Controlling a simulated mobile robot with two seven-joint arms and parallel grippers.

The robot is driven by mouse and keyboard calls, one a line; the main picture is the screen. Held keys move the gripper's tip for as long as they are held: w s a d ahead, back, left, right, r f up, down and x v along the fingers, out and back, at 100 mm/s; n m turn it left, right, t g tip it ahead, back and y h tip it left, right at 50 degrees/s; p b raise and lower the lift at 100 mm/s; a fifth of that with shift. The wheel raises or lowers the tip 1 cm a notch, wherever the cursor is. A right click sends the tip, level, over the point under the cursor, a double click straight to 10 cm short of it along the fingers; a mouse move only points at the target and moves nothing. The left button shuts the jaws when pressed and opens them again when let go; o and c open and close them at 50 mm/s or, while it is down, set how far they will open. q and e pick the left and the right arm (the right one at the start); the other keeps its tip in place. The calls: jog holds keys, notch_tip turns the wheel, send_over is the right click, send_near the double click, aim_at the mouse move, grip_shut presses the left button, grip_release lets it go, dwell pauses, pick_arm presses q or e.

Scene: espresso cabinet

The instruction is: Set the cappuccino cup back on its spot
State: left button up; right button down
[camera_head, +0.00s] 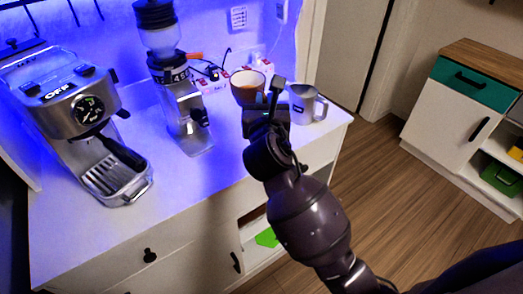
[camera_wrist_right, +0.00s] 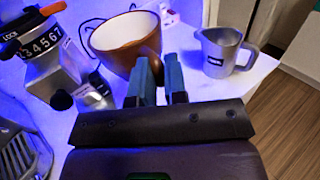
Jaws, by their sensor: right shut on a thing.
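The cappuccino cup (camera_head: 247,89), brown outside and pale inside, is at the back of the white counter, left of the milk pitcher. It also shows in the right wrist view (camera_wrist_right: 128,58), mouth up. My right gripper (camera_head: 267,102) is at the cup's right side. In the wrist view its two fingers (camera_wrist_right: 160,80) are close together against that side, shut on the cup. My left gripper is not in view.
A steel milk pitcher (camera_head: 306,104) stands close right of the cup. A coffee grinder (camera_head: 184,105) stands to the left, with the espresso machine (camera_head: 80,105) farther left. A power strip (camera_head: 215,86) and cables lie behind. The counter's front middle (camera_head: 210,172) is clear.

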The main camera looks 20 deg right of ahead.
notch_tip(320, 180, down, 15)
jog(key=b, duration=0.4)
jog(key=shift+r, duration=0.1)
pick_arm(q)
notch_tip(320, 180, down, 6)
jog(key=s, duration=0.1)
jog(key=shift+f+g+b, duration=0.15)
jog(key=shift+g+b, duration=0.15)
pick_arm(e)
jog(key=shift+f, duration=0.25)
jog(key=c, duration=1.2)
grip_release()
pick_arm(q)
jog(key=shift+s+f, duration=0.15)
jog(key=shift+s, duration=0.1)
pick_arm(e)
jog(key=shift+o, duration=0.2)
